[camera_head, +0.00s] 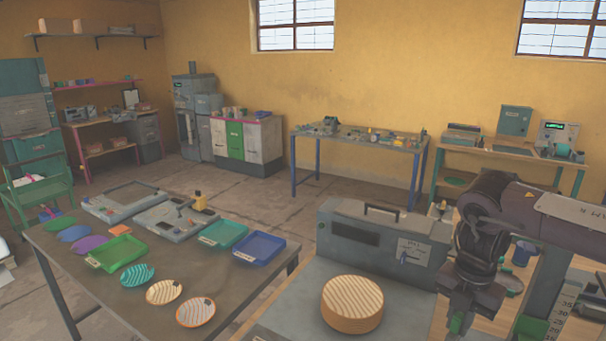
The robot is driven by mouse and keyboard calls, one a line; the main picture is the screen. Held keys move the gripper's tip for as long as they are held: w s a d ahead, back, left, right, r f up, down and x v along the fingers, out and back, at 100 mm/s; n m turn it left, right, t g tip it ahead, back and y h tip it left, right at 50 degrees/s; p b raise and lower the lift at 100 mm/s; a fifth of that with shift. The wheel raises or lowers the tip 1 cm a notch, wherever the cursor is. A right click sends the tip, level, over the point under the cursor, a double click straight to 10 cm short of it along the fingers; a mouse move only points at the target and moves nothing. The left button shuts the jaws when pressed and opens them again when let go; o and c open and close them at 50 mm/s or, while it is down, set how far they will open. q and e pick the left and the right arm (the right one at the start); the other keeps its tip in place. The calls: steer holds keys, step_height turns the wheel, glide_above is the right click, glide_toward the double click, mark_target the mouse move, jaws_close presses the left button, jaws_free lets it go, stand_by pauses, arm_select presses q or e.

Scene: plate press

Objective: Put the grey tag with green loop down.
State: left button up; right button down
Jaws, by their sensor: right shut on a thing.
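My right gripper (460,318) hangs fingers down at the lower right, over the right side of the bench beside the grey press. It is shut on the tag; the green loop (457,322) shows as a small green patch at the fingertips. The grey part of the tag cannot be made out against the dark fingers. Whether the tag touches the surface below cannot be told. My left gripper is not in view.
The dark table (130,310) at left holds a green tray (118,253), a teal tray (224,234), a blue tray (259,248) and several plates.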

steer(key=s+a+f+m+b, duration=0.1)
steer(key=a+m, duration=0.5)
steer(key=m, duration=0.7)
steer(key=s+a+f+m+b, duration=0.1)
steer(key=s+a+f+m, duration=0.2)
steer(key=m, duration=1)
steer(key=s+a, duration=0.1)
steer(key=a, duration=0.2)
steer(key=shift+s+f, duration=0.35)
